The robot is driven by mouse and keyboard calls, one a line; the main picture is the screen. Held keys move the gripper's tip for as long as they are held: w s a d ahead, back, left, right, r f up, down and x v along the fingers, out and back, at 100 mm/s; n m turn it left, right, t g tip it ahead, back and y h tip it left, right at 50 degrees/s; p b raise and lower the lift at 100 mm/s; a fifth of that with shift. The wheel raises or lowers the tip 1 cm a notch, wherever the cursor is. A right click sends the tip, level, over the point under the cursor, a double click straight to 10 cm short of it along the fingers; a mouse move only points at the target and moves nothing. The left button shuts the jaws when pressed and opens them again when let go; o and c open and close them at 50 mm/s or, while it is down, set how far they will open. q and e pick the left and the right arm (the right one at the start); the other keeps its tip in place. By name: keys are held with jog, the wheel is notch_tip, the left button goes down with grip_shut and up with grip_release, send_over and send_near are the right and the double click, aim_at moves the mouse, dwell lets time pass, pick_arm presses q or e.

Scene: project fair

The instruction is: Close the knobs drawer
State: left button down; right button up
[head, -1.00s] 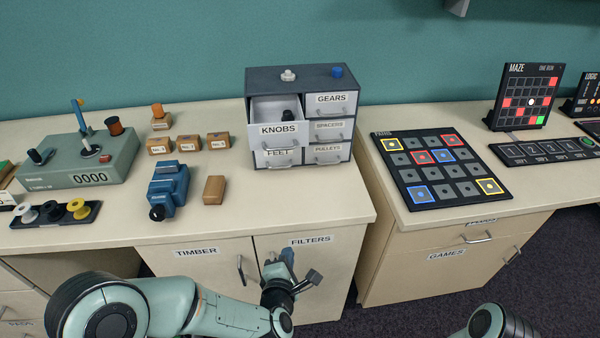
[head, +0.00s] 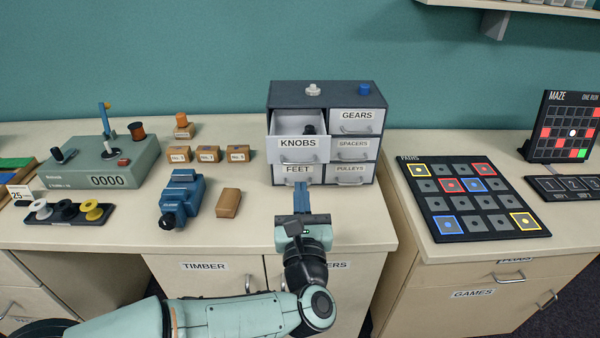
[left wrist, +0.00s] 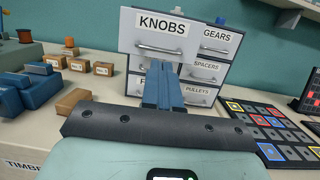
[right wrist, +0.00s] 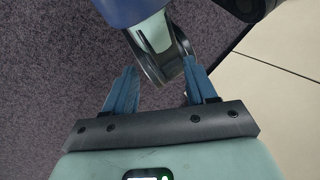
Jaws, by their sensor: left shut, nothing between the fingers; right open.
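The knobs drawer (head: 298,150) is pulled out from the upper left of a small dark grey drawer cabinet (head: 325,95). A dark knob (head: 309,129) lies inside it. In the left wrist view the drawer front (left wrist: 158,35) stands ahead with its bar handle. My left gripper (head: 302,187) is shut and empty. It is in front of the cabinet, just below the knobs drawer and near the feet drawer, pointing at the cabinet. The left wrist view shows its closed blue fingers (left wrist: 163,65). My right gripper (right wrist: 155,85) is open and empty above the carpet, away from the cabinet.
A blue vise (head: 182,200) and a wooden block (head: 228,203) stand left of the gripper. A white knob (head: 313,89) and a blue knob (head: 364,89) sit on the cabinet top. A paths board (head: 472,197) lies at the right. The counter just before the cabinet is mostly clear.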

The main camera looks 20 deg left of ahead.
pick_arm(q)
jog(key=x, duration=0.5)
jog(key=shift+f+p, duration=0.1)
jog(key=shift+p, duration=0.3)
pick_arm(e)
jog(key=shift+s+a+r, duration=0.1)
jog(key=shift+s+r, duration=0.3)
jog(key=shift+r, duration=0.1)
